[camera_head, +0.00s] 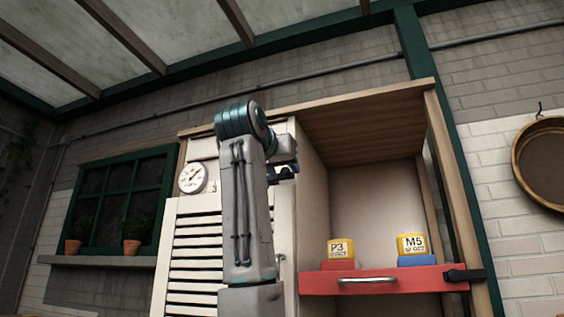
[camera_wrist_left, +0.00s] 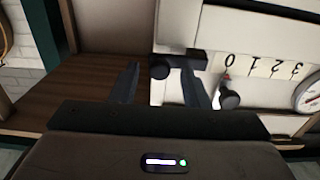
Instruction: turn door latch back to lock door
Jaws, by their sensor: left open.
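The door latch (camera_wrist_left: 182,60) is a dark bar with a rounded end, on the white cabinet front in the left wrist view. It lies roughly level in that picture, between and just past the fingertips of my left gripper (camera_wrist_left: 161,73). The gripper is open, and I cannot tell whether a finger touches the latch. In the head view my left gripper (camera_head: 284,171) is at the upper right edge of the white slatted door (camera_head: 195,262), partly hidden by my arm. The latch cannot be made out clearly there. My right gripper is out of view.
A round gauge (camera_head: 192,178) and a dark knob (camera_wrist_left: 229,98) by a number scale are on the cabinet front. The open shelf at right holds yellow-topped blocks P3 (camera_head: 341,248) and M5 (camera_head: 411,245) behind a red front (camera_head: 320,284) with a handle.

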